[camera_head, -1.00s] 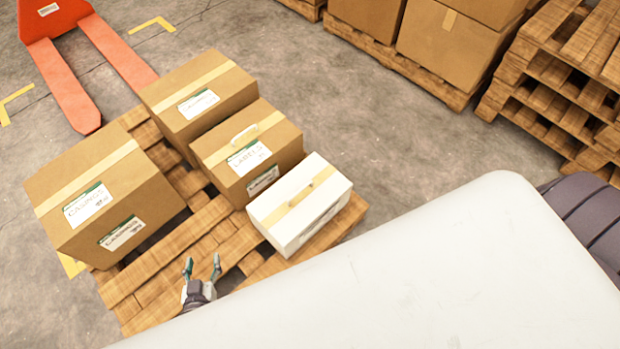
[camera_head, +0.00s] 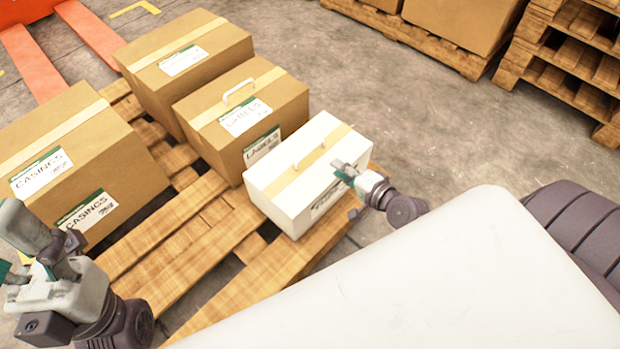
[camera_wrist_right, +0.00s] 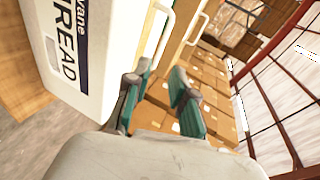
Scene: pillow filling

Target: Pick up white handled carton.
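The white handled carton (camera_head: 300,185) stands on the pallet's near right corner, with a tan tape strip and a white handle (camera_head: 308,158) on top. My right gripper (camera_head: 346,172) is beside the carton's near right face, close to its upper edge. The wrist view shows its fingers (camera_wrist_right: 158,95) apart and nothing between them. There the carton (camera_wrist_right: 85,50) fills the upper left with its "THREAD" label, and its handle (camera_wrist_right: 158,28) lies beyond the fingertips. My left gripper (camera_head: 35,250) is raised at the lower left; its fingertips are partly cut off.
A labels box (camera_head: 215,140) with a handle stands close behind the white carton. A casings box (camera_head: 120,165) and another brown box (camera_head: 215,50) share the wooden pallet (camera_head: 185,260). A white surface (camera_head: 430,280) fills the near right.

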